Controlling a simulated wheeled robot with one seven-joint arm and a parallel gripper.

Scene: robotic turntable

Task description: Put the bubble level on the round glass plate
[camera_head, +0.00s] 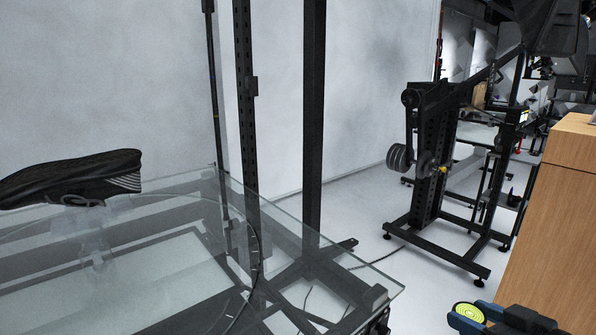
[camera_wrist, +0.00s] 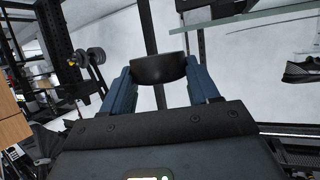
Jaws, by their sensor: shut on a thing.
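The bubble level (camera_head: 467,313), a round piece with a yellow-green face, is at the bottom right of the head view. My gripper (camera_head: 480,316), with blue fingers, is shut on it. In the wrist view, the level (camera_wrist: 158,69) shows as a dark curved body between the two blue fingers of my gripper (camera_wrist: 158,80). A large clear glass surface (camera_head: 335,275) fills the lower left of the head view, and the level is to its right, apart from it.
A black shoe (camera_head: 75,180) sits over the glass at the left; it also shows at the right of the wrist view (camera_wrist: 301,70). A wooden cabinet (camera_head: 550,235) stands close at the right. A black rack with weights (camera_head: 430,165) stands behind. Dark posts rise behind the glass.

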